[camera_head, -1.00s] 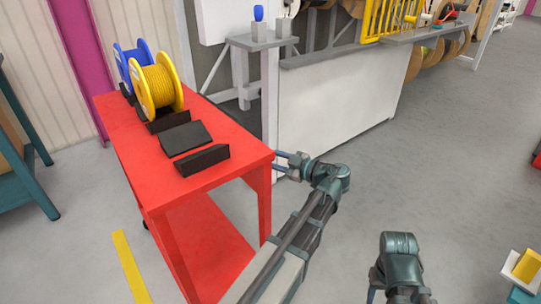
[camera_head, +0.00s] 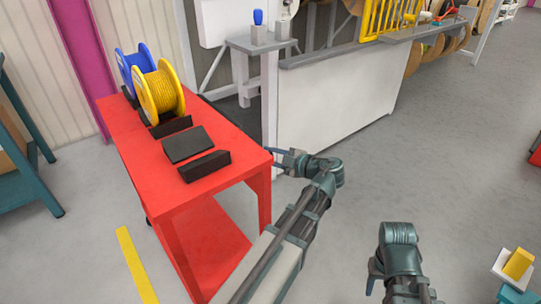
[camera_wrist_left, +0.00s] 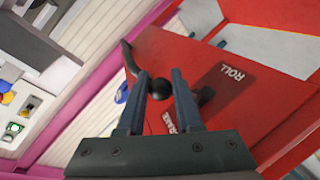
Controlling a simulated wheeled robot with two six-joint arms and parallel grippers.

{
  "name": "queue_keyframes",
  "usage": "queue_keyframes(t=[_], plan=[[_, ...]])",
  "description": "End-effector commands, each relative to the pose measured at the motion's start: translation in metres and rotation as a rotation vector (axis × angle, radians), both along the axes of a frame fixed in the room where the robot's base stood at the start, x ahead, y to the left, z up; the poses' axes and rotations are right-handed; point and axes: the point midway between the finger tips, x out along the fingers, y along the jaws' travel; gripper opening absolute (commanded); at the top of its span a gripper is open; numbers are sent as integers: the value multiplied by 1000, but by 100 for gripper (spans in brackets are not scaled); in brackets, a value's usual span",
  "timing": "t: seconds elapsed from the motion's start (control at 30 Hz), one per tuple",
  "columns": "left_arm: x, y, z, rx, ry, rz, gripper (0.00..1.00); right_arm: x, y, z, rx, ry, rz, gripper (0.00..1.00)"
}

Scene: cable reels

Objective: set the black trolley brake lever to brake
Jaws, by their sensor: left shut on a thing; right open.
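The black round knob (camera_wrist_left: 160,89) of the brake lever is between the fingertips of my left gripper (camera_wrist_left: 161,90) in the left wrist view, and the gripper is shut on it. The red trolley panel behind bears the word ROLL (camera_wrist_left: 232,73) and a partly covered BRAKE label (camera_wrist_left: 180,118). In the head view my left gripper (camera_head: 282,159) is at the near right end of the red trolley (camera_head: 238,152); the lever is not visible there. My right gripper (camera_head: 373,280) is open, low and away from the trolley.
A yellow reel (camera_head: 160,91) and a blue reel (camera_head: 133,65) stand on the trolley, with black blocks (camera_head: 204,165) nearer. A white-panelled bench (camera_head: 335,105) stands behind my left gripper. A teal-framed table (camera_head: 30,185) is at left. Grey floor at right is mostly clear.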

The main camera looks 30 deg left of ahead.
Motion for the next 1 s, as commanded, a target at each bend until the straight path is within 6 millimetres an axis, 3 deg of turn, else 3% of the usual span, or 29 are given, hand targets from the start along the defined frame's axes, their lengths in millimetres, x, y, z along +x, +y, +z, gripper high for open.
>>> queue_keyframes(t=[0.27, 0.3, 0.47, 0.83, 1.0], plan=[[-8, 3, 2, 8, 2, 14, 0, 0, 0, 1, 0, 0, 0, 50], [-8, 3, 2, 8, 2, 14, 39, 0, 0, 1, 0, 0, 0, 50], [-7, 3, 2, 7, 2, 13, 67, 0, 0, 1, 0, 0, 0, 50], [-5, 0, 2, 4, 1, 8, 67, 0, 0, 1, 0, 0, 0, 50], [-7, -18, 8, 3, 2, 5, 67, 0, 0, 7, -1, 0, -1, 50]])
